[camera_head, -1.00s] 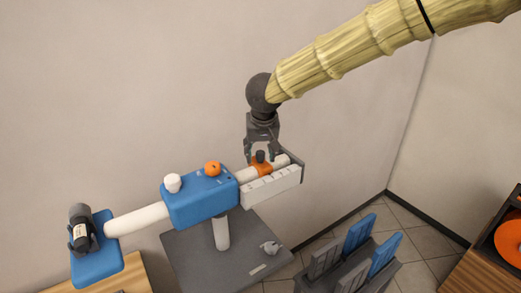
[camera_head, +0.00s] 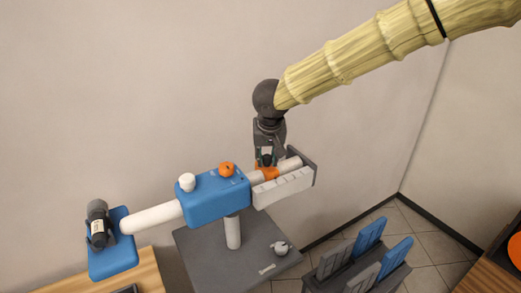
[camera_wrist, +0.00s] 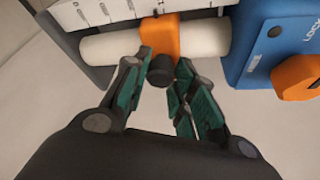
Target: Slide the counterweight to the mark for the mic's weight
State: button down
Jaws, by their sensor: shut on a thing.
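The counterweight is an orange collar (camera_head: 267,174) around the white bar (camera_head: 292,163) at the right end of the boom. In the wrist view the collar (camera_wrist: 158,38) has a dark knob (camera_wrist: 160,71) facing me. My gripper (camera_head: 267,162) is at the collar, with its fingers (camera_wrist: 163,78) on both sides of the knob, shut on it. A white scale plate (camera_head: 283,187) with tick marks runs beside the bar; its figures are too small to read. The dark mic (camera_head: 98,224) with a white label lies in the blue cradle (camera_head: 113,262) at the left end.
A blue housing (camera_head: 216,198) with a white knob (camera_head: 187,182) and an orange knob (camera_head: 227,169) stands left of the collar; the wrist view shows "LOCK" lettering on it. A grey end plate (camera_head: 306,164) closes the bar. A rack (camera_head: 357,265) of blue and grey plates stands lower right.

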jog(key=shift+s+a, duration=0.2)
jog(key=shift+a, duration=0.2)
jog(key=c, duration=1.2)
grip_release()
jog(key=shift+o, duration=0.2)
jog(key=v, duration=1.2)
jog(key=shift+s+f, duration=0.1)
